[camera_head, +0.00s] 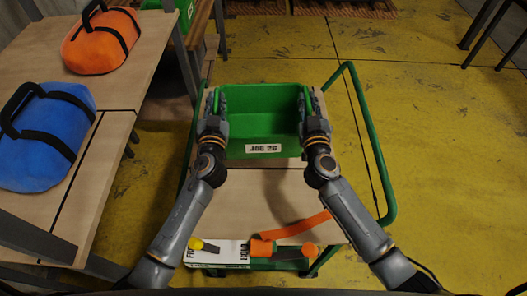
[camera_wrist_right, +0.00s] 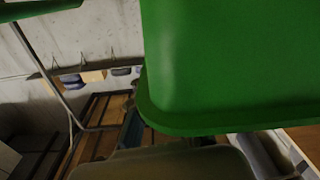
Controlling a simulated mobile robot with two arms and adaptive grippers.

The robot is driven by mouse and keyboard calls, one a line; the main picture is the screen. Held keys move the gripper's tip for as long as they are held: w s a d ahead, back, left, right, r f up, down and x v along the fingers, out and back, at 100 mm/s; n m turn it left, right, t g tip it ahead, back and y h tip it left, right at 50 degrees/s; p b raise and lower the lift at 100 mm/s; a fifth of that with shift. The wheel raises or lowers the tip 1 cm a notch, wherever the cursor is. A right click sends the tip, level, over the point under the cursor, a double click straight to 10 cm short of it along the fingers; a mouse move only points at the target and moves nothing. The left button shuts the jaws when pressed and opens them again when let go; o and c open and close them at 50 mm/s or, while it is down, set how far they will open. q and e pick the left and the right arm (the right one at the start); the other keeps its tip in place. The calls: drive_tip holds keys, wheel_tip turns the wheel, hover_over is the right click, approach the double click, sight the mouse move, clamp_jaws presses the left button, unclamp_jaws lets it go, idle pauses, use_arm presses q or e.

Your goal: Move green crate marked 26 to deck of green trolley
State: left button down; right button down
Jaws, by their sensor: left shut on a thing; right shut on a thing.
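The green crate (camera_head: 262,127) has a white label reading JOB 26 on its near wall and looks empty. It is upright over the far part of the wooden deck (camera_head: 262,187) of the green trolley; I cannot tell whether it touches the deck. My left gripper (camera_head: 221,100) is shut on its left wall, and my right gripper (camera_head: 306,100) is shut on its right wall. In the right wrist view the crate's green side (camera_wrist_right: 235,60) fills the upper right. The trolley's green tube handle (camera_head: 376,140) stands on the right.
At left, wooden tables carry an orange bag (camera_head: 97,50) and a blue bag (camera_head: 45,145). Another green crate (camera_head: 182,10) is at upper left. Yellow floor right of the trolley is clear.

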use_arm(q)
drive_tip(key=shift+a+r, duration=0.1)
drive_tip(key=shift+r, duration=0.15)
use_arm(e)
drive_tip(key=shift+d+r, duration=0.1)
drive_tip(key=shift+d, duration=0.05)
